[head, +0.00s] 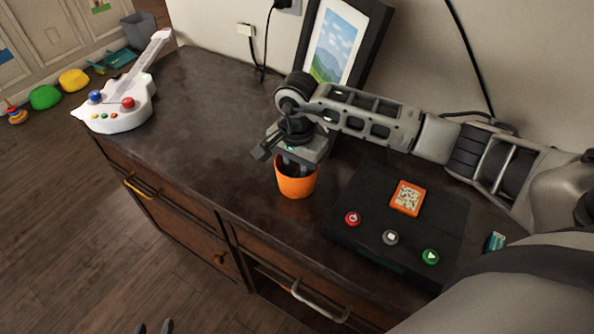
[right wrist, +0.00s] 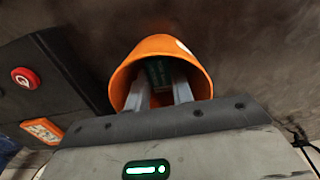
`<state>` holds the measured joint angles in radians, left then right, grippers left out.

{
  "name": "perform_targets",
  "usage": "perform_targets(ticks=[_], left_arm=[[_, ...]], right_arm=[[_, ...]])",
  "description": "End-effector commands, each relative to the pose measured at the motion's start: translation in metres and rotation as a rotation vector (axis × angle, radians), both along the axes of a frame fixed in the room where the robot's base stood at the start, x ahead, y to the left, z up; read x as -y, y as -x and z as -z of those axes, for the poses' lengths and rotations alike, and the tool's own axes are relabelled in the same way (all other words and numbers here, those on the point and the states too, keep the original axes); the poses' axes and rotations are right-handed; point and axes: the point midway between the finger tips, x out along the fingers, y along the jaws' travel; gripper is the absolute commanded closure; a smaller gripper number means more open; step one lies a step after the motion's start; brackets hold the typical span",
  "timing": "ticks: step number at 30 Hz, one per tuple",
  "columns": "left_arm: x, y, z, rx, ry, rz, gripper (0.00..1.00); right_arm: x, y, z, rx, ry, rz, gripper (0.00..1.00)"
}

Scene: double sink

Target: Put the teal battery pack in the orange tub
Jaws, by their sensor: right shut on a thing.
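The orange tub (head: 296,184) stands upright on the dark cabinet top. My right gripper (head: 290,168) is above it, with its fingers reaching down into its mouth. In the right wrist view the fingers (right wrist: 160,90) are inside the tub (right wrist: 135,65), shut on a dark teal block (right wrist: 158,72), which looks like the battery pack. The block is in shadow within the tub; its lower part is hidden, so I cannot tell whether it touches the bottom. My left gripper (head: 153,328) shows only its two fingertips at the bottom edge, apart and empty, over the floor.
A black panel (head: 350,196) with buttons lies right of the tub. A small teal item (head: 495,241) is at its right edge. A picture frame (head: 335,45) leans at the back. A toy guitar (head: 125,95) lies at the left end. The cabinet top between guitar and tub is clear.

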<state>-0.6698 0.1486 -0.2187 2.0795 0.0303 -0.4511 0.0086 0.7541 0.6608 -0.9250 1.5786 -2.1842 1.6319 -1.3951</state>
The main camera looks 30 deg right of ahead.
Motion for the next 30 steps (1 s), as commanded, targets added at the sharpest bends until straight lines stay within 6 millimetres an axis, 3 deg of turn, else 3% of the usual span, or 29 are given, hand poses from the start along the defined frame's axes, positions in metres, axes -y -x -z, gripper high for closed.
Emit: perform_targets(ticks=[2,13,14,23,30], left_arm=[[0.0,0.0,-0.001,0.001,-0.001,0.001,0.64],[0.0,-0.001,0.004,0.004,0.003,0.0,0.64],[0.0,-0.001,0.001,0.005,0.004,0.0,0.64],[0.001,-0.003,-0.005,0.013,0.006,0.0,0.64],[0.0,-0.002,-0.003,0.011,0.002,0.0,0.64]], right_arm=[[0.0,0.001,0.009,-0.001,0.0,0.001,0.99],[0.0,0.0,0.015,0.002,0.001,-0.001,0.99],[0.0,0.0,0.013,0.001,0.0,-0.001,0.69],[0.0,0.0,0.011,0.001,0.0,-0.001,0.68],[0.0,-0.001,-0.015,0.007,0.001,-0.002,0.68]])
